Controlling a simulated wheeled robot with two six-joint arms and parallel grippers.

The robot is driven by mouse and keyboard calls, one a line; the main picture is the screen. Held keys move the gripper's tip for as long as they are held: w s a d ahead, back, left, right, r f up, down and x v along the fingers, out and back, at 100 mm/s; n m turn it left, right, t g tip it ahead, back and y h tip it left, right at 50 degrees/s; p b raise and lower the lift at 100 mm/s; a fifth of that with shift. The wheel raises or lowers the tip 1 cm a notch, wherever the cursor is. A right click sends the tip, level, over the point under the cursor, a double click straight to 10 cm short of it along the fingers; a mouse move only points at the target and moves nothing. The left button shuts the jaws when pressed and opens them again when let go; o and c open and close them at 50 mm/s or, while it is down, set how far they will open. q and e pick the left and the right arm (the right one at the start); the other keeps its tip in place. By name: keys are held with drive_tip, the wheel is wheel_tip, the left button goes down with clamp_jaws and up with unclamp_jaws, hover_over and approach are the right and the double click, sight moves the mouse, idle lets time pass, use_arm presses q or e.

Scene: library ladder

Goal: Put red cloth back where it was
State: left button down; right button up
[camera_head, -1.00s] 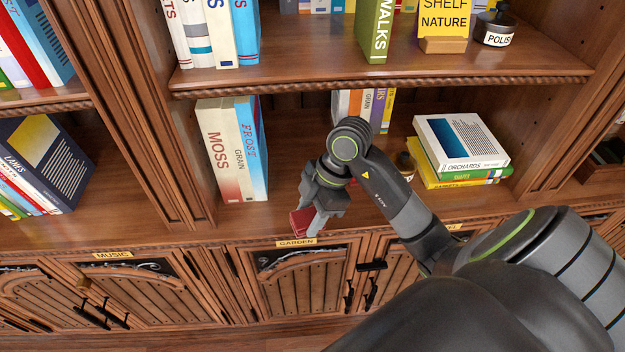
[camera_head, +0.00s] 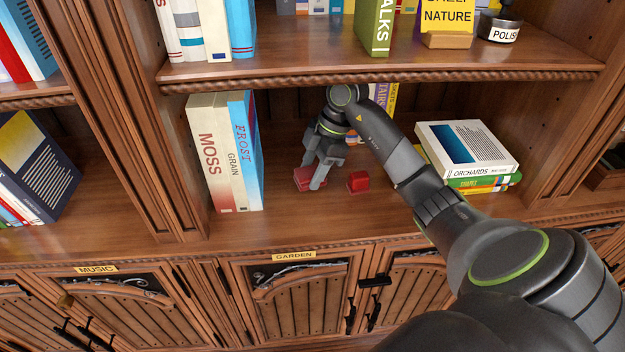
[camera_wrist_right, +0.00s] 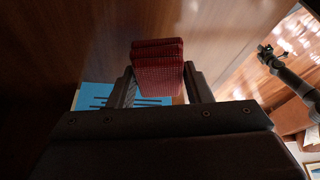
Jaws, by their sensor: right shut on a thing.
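The red cloth (camera_head: 309,178) is a small folded pad low inside the shelf bay above the GARDEN label, to the right of the MOSS book. My right gripper (camera_head: 314,171) is shut on it, pointing down and to the left. In the right wrist view the woven red cloth (camera_wrist_right: 158,68) sits between both fingers. I cannot tell whether it touches the shelf board. A dark jointed arm with a small forked tip (camera_wrist_right: 266,50), seemingly my left one, shows at the right of that view; its jaws are too small to read.
A small red block-like thing (camera_head: 358,182) stands on the shelf just right of the gripper. The MOSS book (camera_head: 212,155) and its neighbours stand at the left. A stack of books with a white one on top (camera_head: 466,148) lies at the right. The upper shelf (camera_head: 380,72) is close above my forearm.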

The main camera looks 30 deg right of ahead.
wheel_tip(320, 180, down, 3)
drive_tip(key=shift+r, duration=0.1)
drive_tip(key=shift+f, duration=0.35)
drive_tip(key=o, duration=1)
drive_tip(key=shift+f, duration=0.1)
drive_tip(key=shift+c, duration=0.2)
drive_tip(key=v, duration=0.5)
drive_tip(key=s+d+b, duration=0.1)
drive_tip(key=d, duration=0.3)
drive_tip(key=d+b, duration=0.1)
drive_tip(key=d, duration=0.2)
drive_tip(key=s+d, duration=0.1)
drive_tip(key=d, duration=0.3)
drive_tip(key=shift+s+d+b, duration=0.35)
drive_tip(key=shift+s+b, duration=0.05)
